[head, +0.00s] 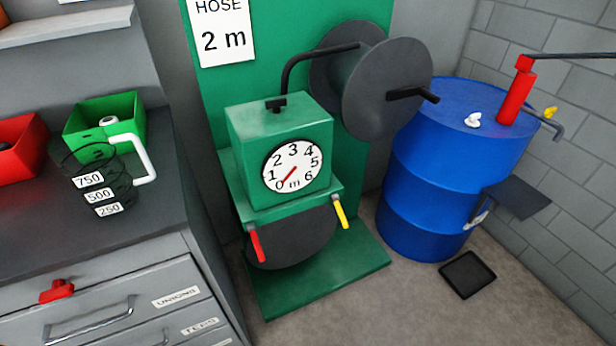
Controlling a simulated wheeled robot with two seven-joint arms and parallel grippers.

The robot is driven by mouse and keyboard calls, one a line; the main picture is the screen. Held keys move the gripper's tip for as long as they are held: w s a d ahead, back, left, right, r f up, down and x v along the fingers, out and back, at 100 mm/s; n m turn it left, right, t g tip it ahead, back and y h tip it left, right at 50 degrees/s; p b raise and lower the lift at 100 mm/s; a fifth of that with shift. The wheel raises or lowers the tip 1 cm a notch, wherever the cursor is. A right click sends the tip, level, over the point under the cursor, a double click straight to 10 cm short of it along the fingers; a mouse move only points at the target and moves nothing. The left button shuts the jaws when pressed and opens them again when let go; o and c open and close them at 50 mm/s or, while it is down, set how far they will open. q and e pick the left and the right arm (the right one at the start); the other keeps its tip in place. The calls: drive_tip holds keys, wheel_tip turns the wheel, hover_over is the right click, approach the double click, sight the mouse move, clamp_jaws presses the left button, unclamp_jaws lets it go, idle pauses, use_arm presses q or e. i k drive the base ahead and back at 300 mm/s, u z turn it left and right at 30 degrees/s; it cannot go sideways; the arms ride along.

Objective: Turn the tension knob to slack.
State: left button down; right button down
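No part in the head view is labelled as a tension knob, and no slack mark is readable. The green hose machine (255,195) stands in the middle. Its round dial (297,163) is numbered 0 to 6 with an "m", and its pointer is near 0. A small black fitting (276,104) sits on top, where a black hose (310,56) meets the box. A red lever (257,245) and a yellow lever (340,212) hang at the lower front, beside a dark disc (293,243). Neither of my grippers is in view.
A dark reel (385,78) with a crank is above right. A blue drum (425,180) with a red pump (517,92) stands right. Left, a grey cabinet (110,240) bears a green bin (105,112), a red bin (22,148), a measuring jug (105,180) and a red front fitting (57,291).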

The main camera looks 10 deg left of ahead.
sight(276, 105)
drive_tip(key=z, duration=0.05)
drive_tip(key=k, duration=0.5)
drive_tip(key=z, duration=1.55)
drive_tip(key=i, duration=1.05)
drive_tip(key=u, duration=2.3)
